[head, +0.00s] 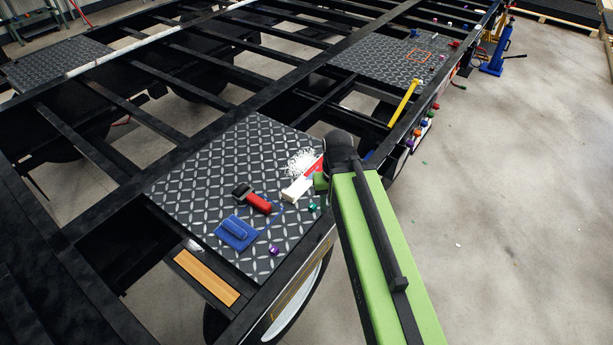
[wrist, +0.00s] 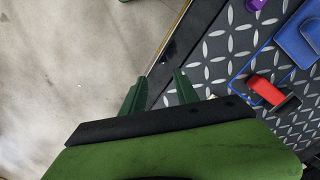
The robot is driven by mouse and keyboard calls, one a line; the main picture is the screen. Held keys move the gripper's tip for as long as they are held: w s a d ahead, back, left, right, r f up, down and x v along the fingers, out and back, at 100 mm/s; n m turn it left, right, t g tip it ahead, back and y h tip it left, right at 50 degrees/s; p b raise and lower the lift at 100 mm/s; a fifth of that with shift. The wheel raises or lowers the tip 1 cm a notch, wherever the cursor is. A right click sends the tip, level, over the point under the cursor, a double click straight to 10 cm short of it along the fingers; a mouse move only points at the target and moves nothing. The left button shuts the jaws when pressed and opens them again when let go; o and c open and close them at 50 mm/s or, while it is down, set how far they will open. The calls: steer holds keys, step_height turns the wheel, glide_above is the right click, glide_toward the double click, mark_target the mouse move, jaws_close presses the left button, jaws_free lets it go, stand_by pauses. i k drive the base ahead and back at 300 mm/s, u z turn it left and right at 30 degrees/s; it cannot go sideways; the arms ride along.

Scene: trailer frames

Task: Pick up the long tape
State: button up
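I cannot tell for certain which thing is the long tape. A long yellow strip (head: 403,102) leans at the far part of the trailer frame, and a flat orange-tan strip (head: 207,277) lies along the near edge. Small coloured rolls include a purple one (head: 274,250), also in the wrist view (wrist: 256,4), and a green one (head: 312,207). My gripper (wrist: 160,83) is open, its two green fingers apart with nothing seen between them. It is over the trailer's edge, beside the patterned plate. In the head view my arm mostly hides it.
The near tread plate (head: 190,190) holds a blue float (head: 237,233), a red-handled tool (head: 252,198), a white block (head: 297,190) and a white-bristled brush (head: 302,162). A blue jack (head: 494,55) stands at the far right. The concrete floor (head: 520,200) on the right is mostly clear.

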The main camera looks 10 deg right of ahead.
mark_target(304, 181)
steer(key=u, duration=2.95)
steer(key=k, duration=1)
steer(key=z, duration=1.2)
steer(key=i, duration=1)
steer(key=z, duration=0.1)
